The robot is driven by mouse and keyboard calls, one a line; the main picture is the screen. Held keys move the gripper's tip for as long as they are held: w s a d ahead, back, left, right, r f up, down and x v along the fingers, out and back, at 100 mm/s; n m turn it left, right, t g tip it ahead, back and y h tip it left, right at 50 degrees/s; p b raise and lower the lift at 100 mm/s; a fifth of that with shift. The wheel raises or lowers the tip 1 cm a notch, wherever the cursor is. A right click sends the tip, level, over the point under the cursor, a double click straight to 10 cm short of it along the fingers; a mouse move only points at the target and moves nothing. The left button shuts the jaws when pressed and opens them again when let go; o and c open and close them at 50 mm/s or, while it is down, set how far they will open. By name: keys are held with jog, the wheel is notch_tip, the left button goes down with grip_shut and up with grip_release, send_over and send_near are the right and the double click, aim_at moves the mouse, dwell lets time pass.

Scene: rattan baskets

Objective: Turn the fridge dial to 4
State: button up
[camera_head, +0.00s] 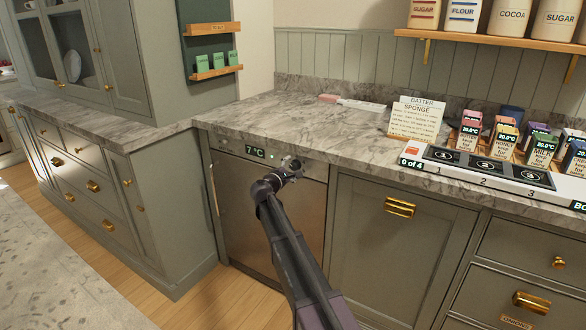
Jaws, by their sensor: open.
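The fridge (272,220) is a steel-fronted unit under the marble counter. A small display (255,153) at the top of its front reads 7 °C. The dial (289,161) seems to be the small round pale shape right of the display; my gripper partly covers it, and no marks on it can be read. My gripper (288,172) is at the top of the fridge front, at or just before the dial. Its jaws are open but small in view. I cannot tell whether they touch the dial or stand around it.
The counter edge (300,152) juts just above the fridge panel. A cabinet (394,250) stands to the right and drawers (85,180) to the left. A recipe card (416,118), cartons (468,138) and a numbered tray (480,168) are on the counter.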

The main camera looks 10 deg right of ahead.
jog(key=shift+w+d, duration=0.2)
jog(key=shift+w, duration=0.05)
jog(key=c, duration=1.2)
